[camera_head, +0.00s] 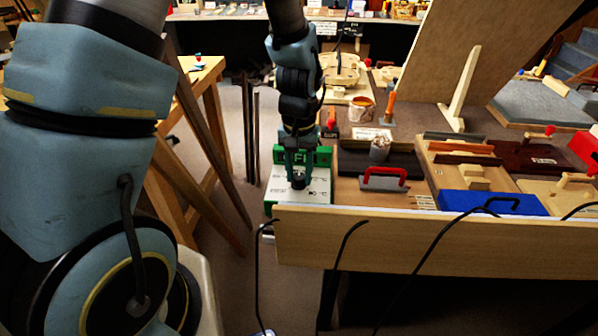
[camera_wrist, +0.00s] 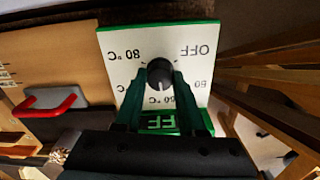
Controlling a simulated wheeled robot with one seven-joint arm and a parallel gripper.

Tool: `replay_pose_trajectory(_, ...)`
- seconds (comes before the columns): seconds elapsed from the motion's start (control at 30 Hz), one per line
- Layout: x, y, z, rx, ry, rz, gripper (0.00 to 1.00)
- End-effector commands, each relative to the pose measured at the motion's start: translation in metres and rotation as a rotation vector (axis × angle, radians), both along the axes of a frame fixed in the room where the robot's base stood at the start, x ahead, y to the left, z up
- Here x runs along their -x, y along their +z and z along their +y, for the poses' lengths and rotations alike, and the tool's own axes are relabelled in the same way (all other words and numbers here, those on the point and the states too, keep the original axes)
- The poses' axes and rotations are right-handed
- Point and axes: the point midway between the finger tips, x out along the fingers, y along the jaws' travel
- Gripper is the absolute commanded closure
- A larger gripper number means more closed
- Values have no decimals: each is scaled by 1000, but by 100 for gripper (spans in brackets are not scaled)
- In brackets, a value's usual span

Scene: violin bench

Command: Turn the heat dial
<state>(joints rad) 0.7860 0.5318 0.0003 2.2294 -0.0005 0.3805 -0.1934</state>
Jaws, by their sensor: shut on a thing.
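The heat dial is a dark round knob (camera_wrist: 159,71) on a white panel (camera_wrist: 118,45) with a green edge. The panel carries the markings "OFF", "80 °C" and others partly hidden by my fingers. In the wrist view my gripper (camera_wrist: 160,80) has its two dark green fingers on either side of the knob, shut on it. In the head view my gripper (camera_head: 298,182) points down onto the white and green control box (camera_head: 316,186) at the left end of the bench. The knob is hard to make out there.
A wooden board (camera_head: 430,243) runs along the bench front. Wooden table legs (camera_wrist: 265,75) stand beside the panel in the wrist view.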

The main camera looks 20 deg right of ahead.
Motion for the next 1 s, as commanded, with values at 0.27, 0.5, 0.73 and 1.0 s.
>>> replay_pose_trajectory(0.27, 0, 0, 0, 1, -40, -1, 100)
replay_pose_trajectory(0.5, 0, 0, 0, 1, -42, -1, 100)
replay_pose_trajectory(0.73, 0, 0, 0, 0, -41, 0, 47)
replay_pose_trajectory(1.0, 0, 0, 0, 0, -41, 0, 31)
